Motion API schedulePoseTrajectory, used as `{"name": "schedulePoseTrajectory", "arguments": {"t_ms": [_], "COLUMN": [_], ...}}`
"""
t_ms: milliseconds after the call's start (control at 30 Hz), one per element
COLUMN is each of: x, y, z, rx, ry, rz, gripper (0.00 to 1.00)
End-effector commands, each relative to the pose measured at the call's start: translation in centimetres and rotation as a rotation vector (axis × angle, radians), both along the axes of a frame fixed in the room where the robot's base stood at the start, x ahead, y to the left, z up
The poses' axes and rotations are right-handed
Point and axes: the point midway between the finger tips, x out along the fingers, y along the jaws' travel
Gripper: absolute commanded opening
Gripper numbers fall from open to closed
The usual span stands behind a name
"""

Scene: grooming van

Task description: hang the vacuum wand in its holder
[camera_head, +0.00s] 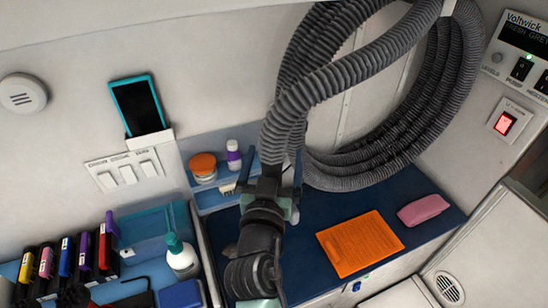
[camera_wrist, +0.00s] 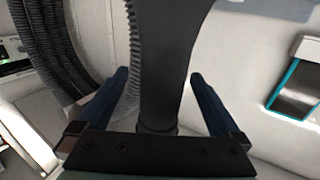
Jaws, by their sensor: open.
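The black vacuum wand (camera_wrist: 165,65) runs down the middle of the wrist view, between the two blue fingers of my gripper (camera_wrist: 160,95). My gripper is open, with a visible gap between the wand and each finger. In the head view, my gripper (camera_head: 272,178) is at the lower end of the grey corrugated hose (camera_head: 310,90), above the blue counter. Much of the wand is hidden there by the hose and my arm. The hose also shows at the left of the wrist view (camera_wrist: 60,50). I cannot make out the holder in either view.
Hose coils (camera_head: 440,110) hang on the wall at right. A shelf at left holds an orange-lidded jar (camera_head: 203,167) and a purple-capped bottle (camera_head: 233,155).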

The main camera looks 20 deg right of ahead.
Motion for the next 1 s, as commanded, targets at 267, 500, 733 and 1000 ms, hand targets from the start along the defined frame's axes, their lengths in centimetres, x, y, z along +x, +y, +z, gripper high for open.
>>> {"name": "schedulePoseTrajectory", "arguments": {"t_ms": [267,500,733,1000], "x": [-0.6,-1.7,-2.7,-3.9], "y": [0.4,0.9,1.4,2.1], "z": [0.0,-0.1,-0.1,0.0], "rx": [0.0,0.0,-0.001,-0.001], "ry": [0.0,0.0,0.0,0.0], "rz": [0.001,0.001,0.001,0.001], "gripper": [1.0,1.0,1.0,1.0]}}
